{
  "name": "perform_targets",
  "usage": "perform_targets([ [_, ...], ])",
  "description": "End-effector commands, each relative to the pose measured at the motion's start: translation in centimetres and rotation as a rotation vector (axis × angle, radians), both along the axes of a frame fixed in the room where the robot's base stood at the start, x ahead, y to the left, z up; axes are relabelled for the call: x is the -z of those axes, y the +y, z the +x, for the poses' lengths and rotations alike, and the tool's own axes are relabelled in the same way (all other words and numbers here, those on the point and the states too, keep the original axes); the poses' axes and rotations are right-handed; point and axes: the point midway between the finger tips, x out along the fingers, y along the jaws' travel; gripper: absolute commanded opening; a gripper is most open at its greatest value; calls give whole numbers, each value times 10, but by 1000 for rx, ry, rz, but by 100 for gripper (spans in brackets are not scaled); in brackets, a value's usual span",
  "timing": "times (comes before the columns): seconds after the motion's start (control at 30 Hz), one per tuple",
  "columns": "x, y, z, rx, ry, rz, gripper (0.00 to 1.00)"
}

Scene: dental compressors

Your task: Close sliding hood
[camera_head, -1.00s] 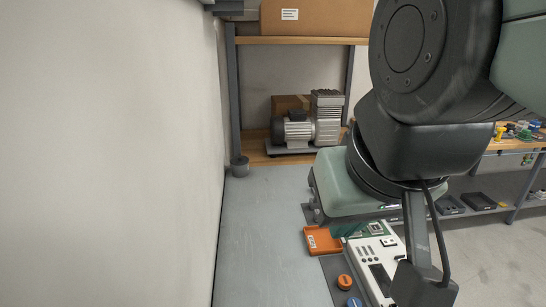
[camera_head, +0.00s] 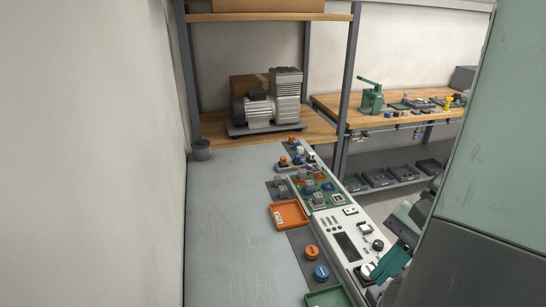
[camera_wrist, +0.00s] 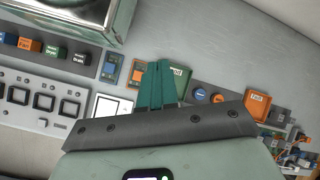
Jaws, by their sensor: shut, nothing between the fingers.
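My gripper (camera_head: 388,265) has green fingers, seen at the lower right in the head view, over the right side of the white control panel. In the wrist view the fingers (camera_wrist: 157,84) lie together, with nothing between them, above the bench near a green tray and the panel's edge. A metal-framed box with a pale, glassy face (camera_wrist: 70,18) is cut off at the top left of the wrist view; it may be the sliding hood, but I cannot tell if it is open. It stands apart from the fingers. No hood is clear in the head view.
The white panel (camera_head: 347,243) runs along the bench's right side. An orange tray (camera_head: 289,214), a green tray (camera_head: 330,297) and round orange and blue buttons (camera_head: 321,272) lie beside it. A compressor (camera_head: 267,103) stands at the back. The grey bench's left part (camera_head: 225,235) is clear.

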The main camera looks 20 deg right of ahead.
Motion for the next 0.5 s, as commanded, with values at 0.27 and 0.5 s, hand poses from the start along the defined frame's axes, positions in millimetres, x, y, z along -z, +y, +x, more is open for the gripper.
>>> perform_targets([
  [0.27,58,-39,-32,709,10,413,0],
  [0.5,113,-81,-74,1325,-88,694,0],
])
